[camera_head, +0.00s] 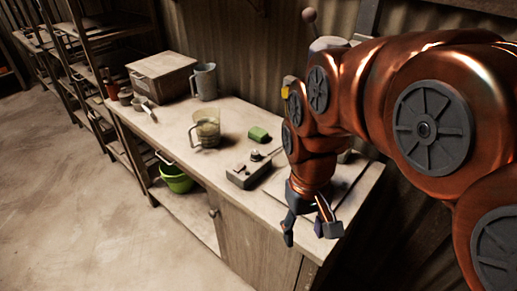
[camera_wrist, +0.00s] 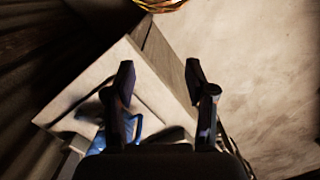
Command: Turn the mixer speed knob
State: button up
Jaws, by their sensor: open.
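A small grey control box (camera_head: 244,172) sits on the workbench in the head view, left of my arm. A round knob (camera_head: 256,155) stands on its top. I cannot tell for certain that this is the mixer speed knob. My gripper (camera_head: 307,237) hangs at the bench's front right, to the right of the box and apart from it. Its fingers are spread and empty. In the wrist view my gripper (camera_wrist: 165,78) points down over the bench corner and the floor, with nothing between the fingertips. The knob is not clear in the wrist view.
A clear jug (camera_head: 207,130), a green block (camera_head: 259,134), a grey pitcher (camera_head: 205,82) and a wooden box (camera_head: 162,75) stand on the workbench (camera_head: 172,122). A green bucket (camera_head: 176,180) sits on the lower shelf. The floor (camera_head: 70,190) in front is clear.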

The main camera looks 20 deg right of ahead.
jog(key=w+r, duration=0.2)
jog(key=w, duration=1.7)
jog(key=n+t+b, duration=0.2)
send_near(255, 152)
jog(key=shift+s+d+f, duration=0.15)
jog(key=shift+s+f, duration=0.2)
jog(key=shift+s, duration=0.05)
jog(key=shift+w+f, duration=0.35)
jog(key=shift+w, duration=0.2)
jog(key=shift+f+p, duration=1)
jog(key=shift+f, duration=2.75)
jog(key=shift+c, duration=0.3)
grip_shut()
